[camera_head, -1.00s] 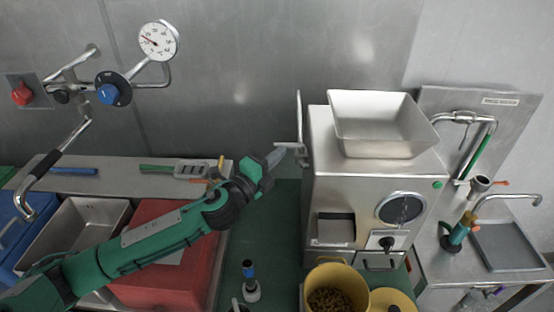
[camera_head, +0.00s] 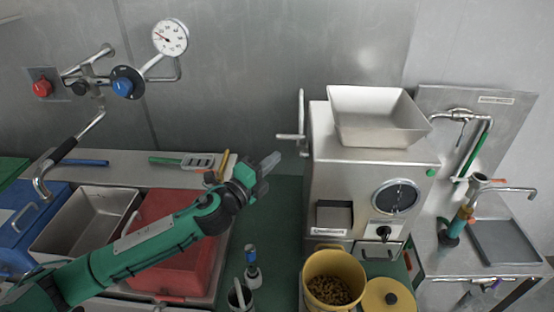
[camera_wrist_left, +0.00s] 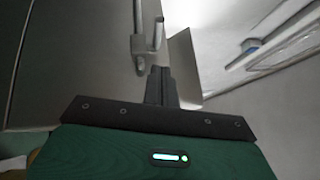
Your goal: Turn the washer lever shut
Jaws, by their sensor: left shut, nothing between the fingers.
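My left gripper (camera_head: 268,163) is shut and empty, left of the steel grinder (camera_head: 352,182). A steel lever (camera_head: 301,122) with a sideways peg stands at the grinder's left side, with a gap between it and my fingertips. It also shows in the left wrist view (camera_wrist_left: 139,45), beyond my shut fingers (camera_wrist_left: 160,86). A wall tap (camera_head: 460,114) with a small lever and a green-sleeved pipe is on the panel at the right. I cannot tell which of these is the washer lever. My right gripper is not in view.
A red bin (camera_head: 172,265) and a steel bin (camera_head: 88,222) lie under my left arm. A yellow pot of beans (camera_head: 333,262) stands before the grinder. Pipes with a gauge (camera_head: 170,37) and a blue knob (camera_head: 122,85) are on the wall at the left.

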